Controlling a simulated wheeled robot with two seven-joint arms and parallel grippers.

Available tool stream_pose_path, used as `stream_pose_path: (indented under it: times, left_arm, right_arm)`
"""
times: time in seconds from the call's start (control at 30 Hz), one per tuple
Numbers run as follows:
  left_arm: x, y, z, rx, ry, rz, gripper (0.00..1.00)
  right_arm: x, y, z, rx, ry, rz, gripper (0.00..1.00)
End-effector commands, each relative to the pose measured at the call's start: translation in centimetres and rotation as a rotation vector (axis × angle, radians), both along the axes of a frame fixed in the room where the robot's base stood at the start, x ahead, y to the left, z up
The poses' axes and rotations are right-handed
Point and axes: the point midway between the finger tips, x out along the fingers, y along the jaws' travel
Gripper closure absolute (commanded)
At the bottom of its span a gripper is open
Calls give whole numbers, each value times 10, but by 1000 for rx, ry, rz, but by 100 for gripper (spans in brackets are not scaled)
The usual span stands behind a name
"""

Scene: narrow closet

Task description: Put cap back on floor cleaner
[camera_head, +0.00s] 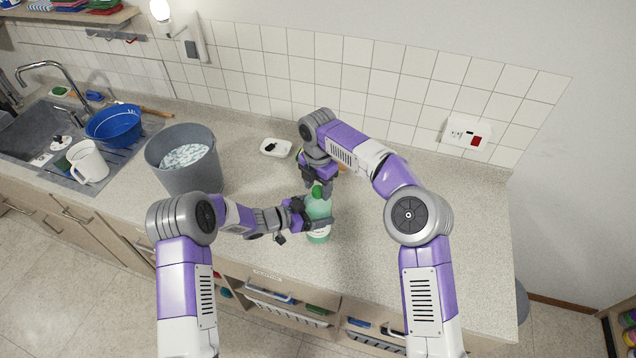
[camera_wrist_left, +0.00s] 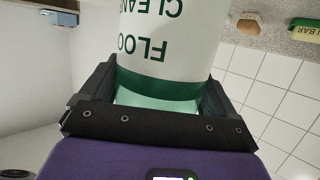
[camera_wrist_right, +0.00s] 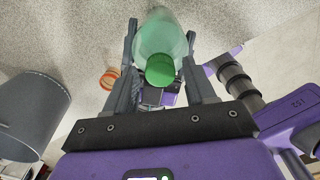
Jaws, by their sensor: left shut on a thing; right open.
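The floor cleaner bottle (camera_head: 319,206) is pale green and stands upright on the counter near its front edge. In the left wrist view its white label (camera_wrist_left: 165,35) reads upside down. My left gripper (camera_head: 312,221) is shut around the bottle's body from the left side. The green cap (camera_head: 317,191) is at the top of the bottle. In the right wrist view the cap (camera_wrist_right: 160,70) lines up with the bottle's top; I cannot tell whether it is seated. My right gripper (camera_head: 322,184) points down from above, open, with its fingers on either side of the cap.
A grey bucket (camera_head: 178,180) stands to the left. A white soap dish (camera_head: 275,148) lies behind the bottle. The counter to the right is clear.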

Motion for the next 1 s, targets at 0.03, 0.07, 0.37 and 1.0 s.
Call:
stream_pose_path:
  times: [0.03, 0.07, 0.37, 1.0]
  left_arm:
    - [0, 0, 1, 0, -1, 0, 96]
    - [0, 0, 1, 0, -1, 0, 96]
    - [0, 0, 1, 0, -1, 0, 96]
    - [0, 0, 1, 0, -1, 0, 96]
  right_arm:
    - [0, 0, 0, 0, 0, 0, 45]
    - [0, 0, 0, 0, 0, 0, 45]
    - [0, 0, 0, 0, 0, 0, 91]
    - [0, 1, 0, 0, -1, -840, 100]
